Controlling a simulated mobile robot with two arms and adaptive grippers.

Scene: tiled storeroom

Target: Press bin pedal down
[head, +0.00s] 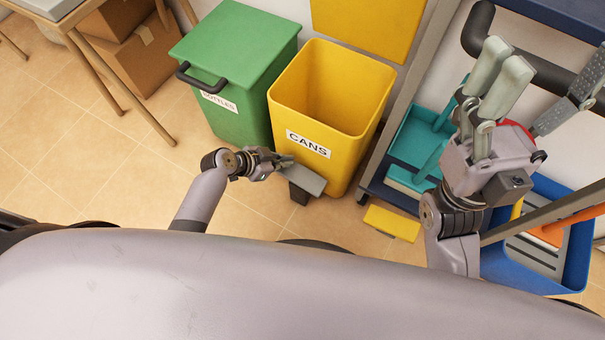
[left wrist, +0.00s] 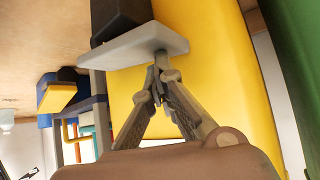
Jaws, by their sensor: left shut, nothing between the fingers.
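The yellow bin (head: 352,150) labelled CANS stands in the middle of the head view, its yellow lid (head: 365,25) raised behind its open top. Its grey pedal plate (head: 306,180) sticks out low at the front. The plate also shows in the left wrist view (left wrist: 125,48), beside a black block. My left gripper (head: 288,160) is shut and empty, its fingertips (left wrist: 160,62) at the plate's edge by the bin wall. I cannot tell whether they touch it. My right gripper (head: 535,90) is raised at the right, fingers spread, away from the bin.
A green bin (head: 237,60) with a closed lid and black handle stands left of the yellow one. The tiled floor (head: 90,170) at left is clear.

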